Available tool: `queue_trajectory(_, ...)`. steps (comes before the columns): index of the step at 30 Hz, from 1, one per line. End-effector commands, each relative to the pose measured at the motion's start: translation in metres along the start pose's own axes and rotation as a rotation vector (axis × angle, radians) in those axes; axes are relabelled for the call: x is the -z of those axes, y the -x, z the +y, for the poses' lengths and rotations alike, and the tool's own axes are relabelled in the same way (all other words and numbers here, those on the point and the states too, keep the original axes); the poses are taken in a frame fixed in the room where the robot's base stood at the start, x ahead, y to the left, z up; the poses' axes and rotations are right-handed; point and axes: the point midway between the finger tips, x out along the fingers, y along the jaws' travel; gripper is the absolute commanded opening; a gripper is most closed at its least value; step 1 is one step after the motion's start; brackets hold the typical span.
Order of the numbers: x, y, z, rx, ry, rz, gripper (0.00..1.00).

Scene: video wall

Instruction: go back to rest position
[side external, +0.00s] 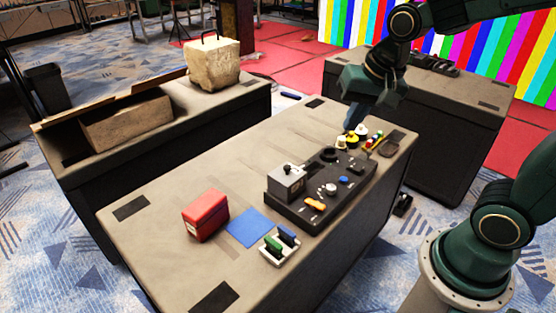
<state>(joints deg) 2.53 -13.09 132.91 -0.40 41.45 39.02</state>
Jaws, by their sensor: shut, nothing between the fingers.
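My gripper (353,124) points down over the far right end of the front table (150,236). Its fingers are shut and hold nothing that I can see. The fingertips are just left of and close to a small group of coloured pieces (375,142), with yellow, red and green parts. I cannot tell whether they touch any piece. My arm reaches in from the upper right.
A black control panel (290,211) with knobs and a grey box lies below my gripper. A red box (205,215), a blue square (249,228) and a white holder (278,249) with green and blue pieces are nearer.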

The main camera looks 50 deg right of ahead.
Motion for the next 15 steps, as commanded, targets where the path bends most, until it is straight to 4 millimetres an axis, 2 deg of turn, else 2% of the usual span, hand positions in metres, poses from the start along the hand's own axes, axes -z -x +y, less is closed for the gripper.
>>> queue_trajectory(6, -0.025, 0.033, 0.015, 0.034, 0.225, 0.047, 0.00)
queue_trajectory(15, -0.059, 0.064, 0.040, 0.061, 0.528, 0.113, 0.00)
